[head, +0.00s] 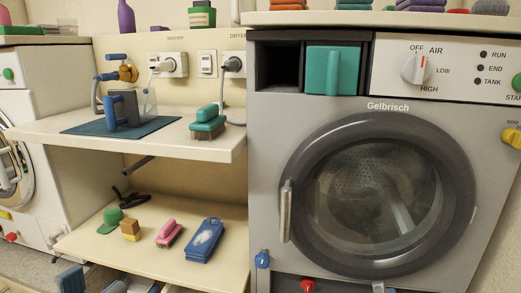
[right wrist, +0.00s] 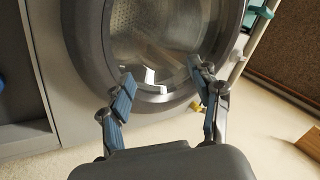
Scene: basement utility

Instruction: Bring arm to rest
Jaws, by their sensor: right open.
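My right gripper (right wrist: 166,92) is open in the right wrist view. Its two blue-padded fingers stand wide apart with nothing between them, in front of the lower part of a round machine door (right wrist: 150,45). In the head view only a small piece of the right gripper (head: 380,287) shows at the bottom edge, below the door of the grey dryer (head: 270,180). The rest of it is cut off by the frame.
A white counter (head: 60,130) holds a blue mat (head: 80,128), an iron-like tool and a teal brush (head: 207,124). A lower shelf (head: 150,265) carries a green cap, a pink brush (head: 169,233) and a blue case (head: 204,240). The dryer's metal handle (head: 286,212) sticks out.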

